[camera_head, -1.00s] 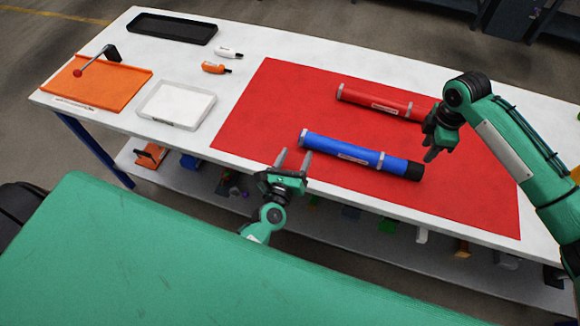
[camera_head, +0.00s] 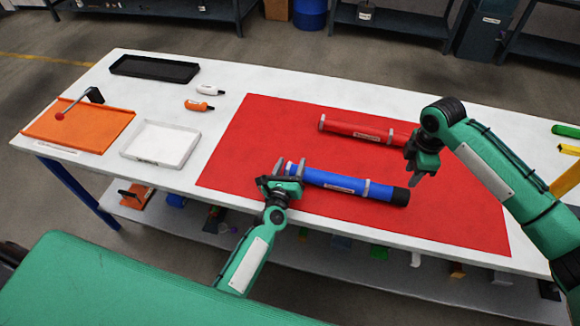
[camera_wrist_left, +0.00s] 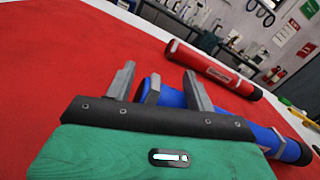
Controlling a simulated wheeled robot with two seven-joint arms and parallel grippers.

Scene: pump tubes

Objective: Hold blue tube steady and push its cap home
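The blue tube (camera_head: 335,181) lies on the red mat (camera_head: 235,165), with a black cap (camera_head: 400,196) at its right end and grey bands along it. My left gripper (camera_head: 289,167) is open at the tube's left end. In the left wrist view, its two fingers (camera_wrist_left: 160,85) stand apart near the blue tube (camera_wrist_left: 174,97) and a grey band; I cannot tell whether they touch it. My right gripper (camera_head: 418,172) hangs above the mat near the black cap, apart from it. Its fingers look close together, and their opening is unclear.
A red tube (camera_head: 365,131) lies behind the blue one. A white tray (camera_head: 160,143), an orange tray (camera_head: 85,125), a black tray (camera_head: 155,69) and two small bottles, orange (camera_head: 197,105) and white (camera_head: 207,90), stand left of the mat. The mat's front is clear.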

